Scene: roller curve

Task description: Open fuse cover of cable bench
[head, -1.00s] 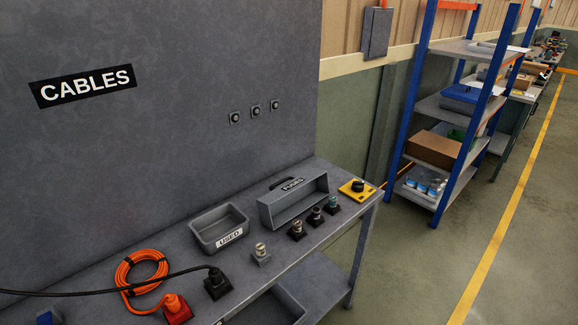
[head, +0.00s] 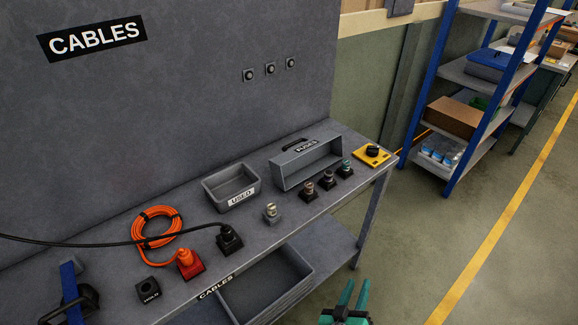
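The cable bench (head: 195,290) is grey and stands under a wall panel marked CABLES. Whether the cover is shut or raised is hard to tell. Several small fuses on dark bases, one of them (head: 345,168), stand in front of it. My gripper (head: 356,284) shows at the bottom edge, its two teal fingers a little apart with nothing between them. It is in front of the bench, well away from the cover.
A grey USED bin (head: 231,186) sits left of the cover, and a yellow plate with a black knob (head: 372,155) sits right of it. An orange cable coil (head: 157,227) and plugs lie farther left. A drawer-like bin (head: 265,285) is below. Open floor lies right.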

